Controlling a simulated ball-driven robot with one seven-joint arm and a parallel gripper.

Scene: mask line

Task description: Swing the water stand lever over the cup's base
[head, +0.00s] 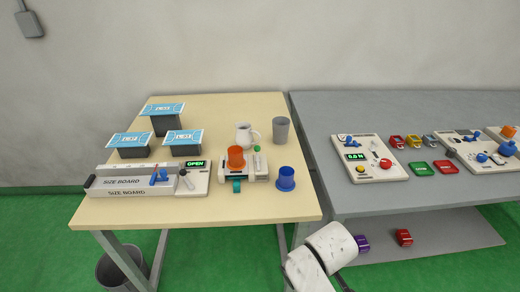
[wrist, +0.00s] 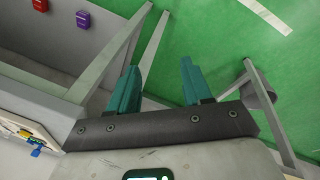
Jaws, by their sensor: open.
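A white stand (head: 258,173) with a teal part (head: 236,185) at its front sits on the right half of the cream table. An orange cup (head: 236,157) is on the stand. A short upright piece with a green top (head: 257,149) stands right of the cup; I take it for the lever but cannot be sure. The cup's base is too small to make out. My gripper (wrist: 158,75) shows in the wrist view with two teal fingers apart and nothing between them. It points at the green floor, away from the stand. The stand is not visible in the wrist view.
A white jug (head: 244,136), grey cup (head: 281,130) and blue cup (head: 286,179) stand around the stand. A size board (head: 130,183) with an OPEN display is to its left. The grey table (head: 312,120) adjoins on the right. A bin (head: 120,268) is on the floor.

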